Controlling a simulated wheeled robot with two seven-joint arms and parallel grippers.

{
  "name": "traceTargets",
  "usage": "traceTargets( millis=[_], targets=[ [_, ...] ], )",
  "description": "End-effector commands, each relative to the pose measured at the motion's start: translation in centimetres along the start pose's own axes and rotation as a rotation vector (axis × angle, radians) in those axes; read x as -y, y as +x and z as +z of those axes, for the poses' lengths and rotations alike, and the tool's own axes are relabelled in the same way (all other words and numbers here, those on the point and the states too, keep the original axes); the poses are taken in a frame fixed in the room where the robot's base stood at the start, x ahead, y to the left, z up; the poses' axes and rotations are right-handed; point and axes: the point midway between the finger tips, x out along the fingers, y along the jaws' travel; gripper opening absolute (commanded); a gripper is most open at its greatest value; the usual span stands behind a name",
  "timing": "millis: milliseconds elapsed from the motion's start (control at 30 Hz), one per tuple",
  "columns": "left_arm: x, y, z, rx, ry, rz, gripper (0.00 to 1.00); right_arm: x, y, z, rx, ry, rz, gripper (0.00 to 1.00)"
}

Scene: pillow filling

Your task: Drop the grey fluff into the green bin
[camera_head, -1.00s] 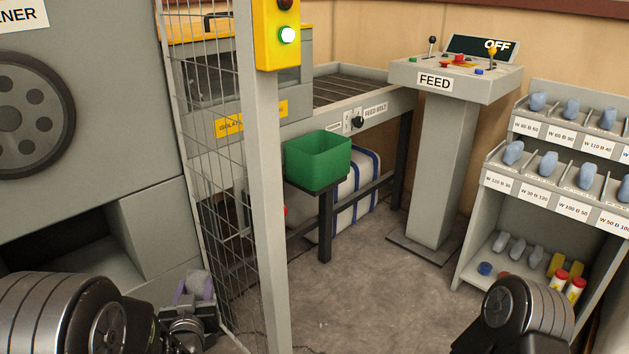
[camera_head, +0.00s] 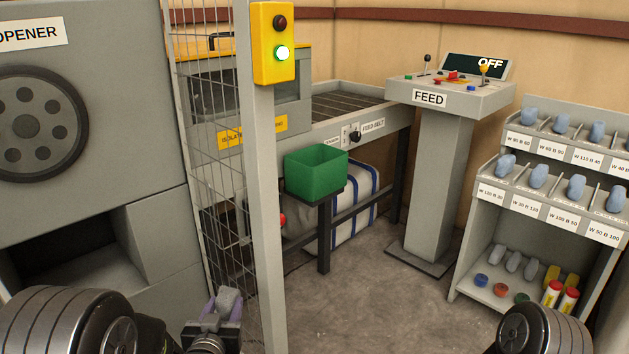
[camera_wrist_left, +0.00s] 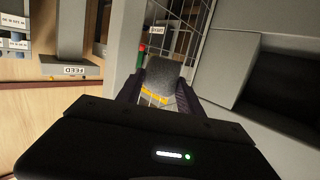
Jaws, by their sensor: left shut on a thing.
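My left gripper (camera_head: 222,318) shows at the bottom of the head view, left of the grey post. It is shut on the grey fluff (camera_head: 229,299), a small grey lump between its purple fingers. In the left wrist view the fluff (camera_wrist_left: 162,77) sits between the two fingertips (camera_wrist_left: 158,92). The green bin (camera_head: 316,172) stands on a small dark stand in front of the feed belt, beyond the post and to the right of the gripper. The gripper is well apart from it. The bin's inside bottom is hidden. My right arm shows at the lower right, but its gripper is out of view.
A wire mesh fence (camera_head: 215,150) and a grey post (camera_head: 263,210) with a yellow light box (camera_head: 273,45) stand between the gripper and the bin. The opener machine (camera_head: 90,130) is at left. The FEED console (camera_head: 440,150) and a sample shelf (camera_head: 480,220) are at right. The floor between is clear.

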Motion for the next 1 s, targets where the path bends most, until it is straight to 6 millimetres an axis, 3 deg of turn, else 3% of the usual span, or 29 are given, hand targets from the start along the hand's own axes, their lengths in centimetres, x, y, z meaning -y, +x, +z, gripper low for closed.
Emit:
traceTargets(
  millis=[233,367,467,800,1000],
  targets=[
    [0.0,-0.1,-0.2,0.000,0.000,0.000,0.04,0.1,-0.2,0.0,0.000,0.000,0.000,0.36],
    [0.0,-0.6,-1.7,-0.002,-0.001,-0.001,0.04,0.6,-1.4,0.0,0.000,0.000,0.000,0.36],
    [0.1,-1.5,-3.9,-0.001,-0.001,-0.001,0.04,1.4,-3.5,0.0,0.000,0.000,0.000,0.36],
    [0.1,-6.4,-15.4,-0.002,-0.001,-0.003,0.04,5.4,-13.8,-0.1,0.000,0.000,-0.001,0.36],
    [0.0,-8.5,-19.3,-0.002,-0.001,-0.001,0.04,6.8,-17.4,-0.1,0.001,0.001,-0.001,0.36]
  ],
)
